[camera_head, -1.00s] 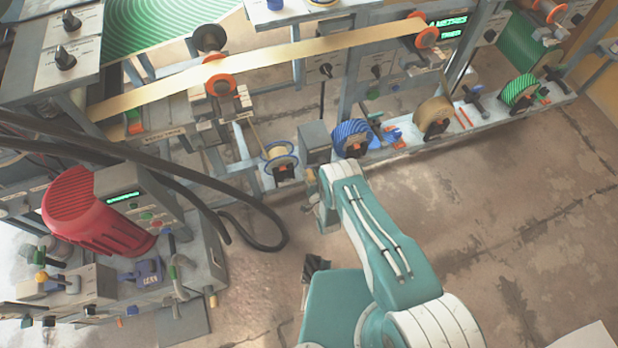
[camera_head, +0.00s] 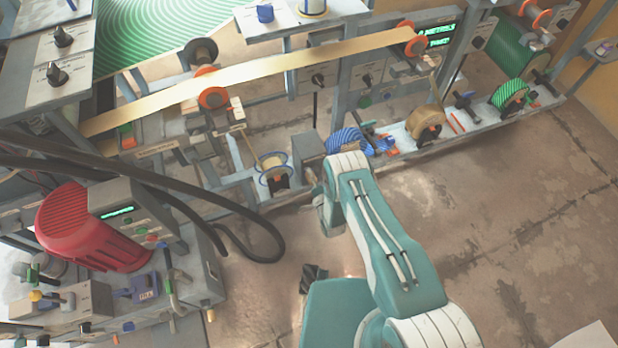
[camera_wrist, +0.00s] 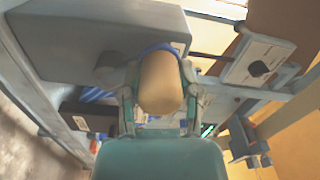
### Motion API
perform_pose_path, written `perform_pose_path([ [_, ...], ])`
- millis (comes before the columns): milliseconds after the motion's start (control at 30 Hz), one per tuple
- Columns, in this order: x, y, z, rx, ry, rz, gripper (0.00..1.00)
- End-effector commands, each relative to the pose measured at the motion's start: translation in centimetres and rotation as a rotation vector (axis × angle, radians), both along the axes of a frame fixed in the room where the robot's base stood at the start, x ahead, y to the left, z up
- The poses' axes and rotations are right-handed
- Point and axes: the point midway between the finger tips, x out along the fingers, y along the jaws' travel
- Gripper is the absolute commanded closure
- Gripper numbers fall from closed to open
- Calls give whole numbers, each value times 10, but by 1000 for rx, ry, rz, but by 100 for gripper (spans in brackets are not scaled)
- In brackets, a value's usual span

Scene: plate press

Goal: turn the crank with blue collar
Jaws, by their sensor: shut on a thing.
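In the wrist view my gripper (camera_wrist: 158,108) is shut on a rounded tan crank handle (camera_wrist: 160,84), one finger on each side of it. The blue collar (camera_wrist: 163,48) shows as a thin blue arc behind the far end of the handle. A grey box (camera_wrist: 90,45) stands right behind it. In the head view my teal and white arm (camera_head: 375,225) reaches up to the machine, and its links hide the handle and my fingertips. The grey box shows there too (camera_head: 311,150), just beyond the arm's far end.
A blue striped roll (camera_head: 345,142) sits just right of the grey box. A roll with a blue rim (camera_head: 272,166) sits to its left. A red motor housing (camera_head: 80,225) and black hoses (camera_head: 255,238) are at left. The floor (camera_head: 500,200) at right is clear.

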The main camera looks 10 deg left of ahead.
Motion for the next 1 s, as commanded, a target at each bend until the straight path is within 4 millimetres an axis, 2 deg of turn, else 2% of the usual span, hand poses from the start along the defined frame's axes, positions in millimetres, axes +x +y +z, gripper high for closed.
perform_pose_path([
  [233, 5, -5, 2, 56, 37, -9, 100],
  [733, 4, -7, 1, 65, 48, -11, 100],
  [767, 4, -7, 0, 65, 48, -11, 43],
  [800, 4, -7, 1, 65, 47, -11, 25],
  [833, 4, -7, 1, 65, 47, -10, 22],
  [1000, 3, -6, 1, 67, 46, -7, 22],
])
